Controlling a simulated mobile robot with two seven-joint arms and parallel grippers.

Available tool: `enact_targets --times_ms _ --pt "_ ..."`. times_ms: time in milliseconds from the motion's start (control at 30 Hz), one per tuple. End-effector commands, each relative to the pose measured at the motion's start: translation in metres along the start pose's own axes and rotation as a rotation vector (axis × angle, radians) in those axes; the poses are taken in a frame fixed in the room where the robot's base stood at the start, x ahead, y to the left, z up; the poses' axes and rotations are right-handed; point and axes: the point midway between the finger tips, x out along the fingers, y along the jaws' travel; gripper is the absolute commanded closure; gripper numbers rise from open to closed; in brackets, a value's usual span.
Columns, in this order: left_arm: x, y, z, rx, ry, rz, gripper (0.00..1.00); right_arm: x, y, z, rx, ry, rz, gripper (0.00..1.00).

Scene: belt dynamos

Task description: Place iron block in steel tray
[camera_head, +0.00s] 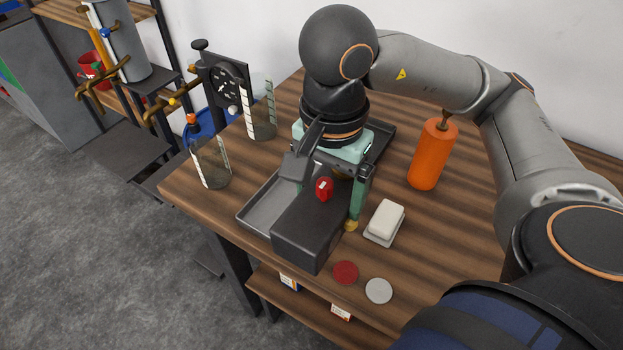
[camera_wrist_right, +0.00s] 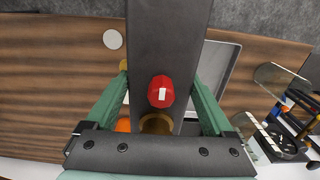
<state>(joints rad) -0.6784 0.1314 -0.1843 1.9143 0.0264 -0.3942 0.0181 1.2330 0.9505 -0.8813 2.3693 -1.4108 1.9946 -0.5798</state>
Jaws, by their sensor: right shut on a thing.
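The iron block (camera_head: 305,237) is a long dark grey bar. My right gripper (camera_head: 322,200) is shut on it, with one green finger on each side, and the block also fills the middle of the right wrist view (camera_wrist_right: 166,35). The steel tray (camera_head: 262,208) is a shallow grey tray on the wooden table. It lies partly behind and under the block in the head view, and to the block's right in the right wrist view (camera_wrist_right: 222,62). The block's near end reaches past the tray's rim. I cannot tell whether block and tray touch. My left gripper is not in view.
A red piece with a white mark (camera_head: 324,188) shows against the block. A white bar on a small dish (camera_head: 385,222), a red disc (camera_head: 345,272), a pale disc (camera_head: 379,291) and an orange cylinder (camera_head: 432,155) stand right of the tray. Glass beakers (camera_head: 211,163) stand left.

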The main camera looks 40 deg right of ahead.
Motion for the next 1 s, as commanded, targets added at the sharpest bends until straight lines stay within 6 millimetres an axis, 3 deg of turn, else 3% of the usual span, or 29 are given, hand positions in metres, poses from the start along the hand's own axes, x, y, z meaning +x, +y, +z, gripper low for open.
enact_targets --times_ms 367,500,700,1000 --pt "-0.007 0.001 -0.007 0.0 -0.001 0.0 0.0 0.029 -0.054 -0.05 0.008 -0.001 0.0 1.0" --pt "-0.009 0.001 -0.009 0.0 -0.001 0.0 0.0 0.051 -0.071 -0.066 0.006 0.0 0.001 1.0" --pt "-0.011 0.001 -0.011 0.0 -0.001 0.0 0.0 0.077 -0.088 -0.08 0.002 0.0 -0.002 1.0" --pt "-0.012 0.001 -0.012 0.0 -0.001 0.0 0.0 0.094 -0.099 -0.09 0.004 0.001 -0.003 1.0"
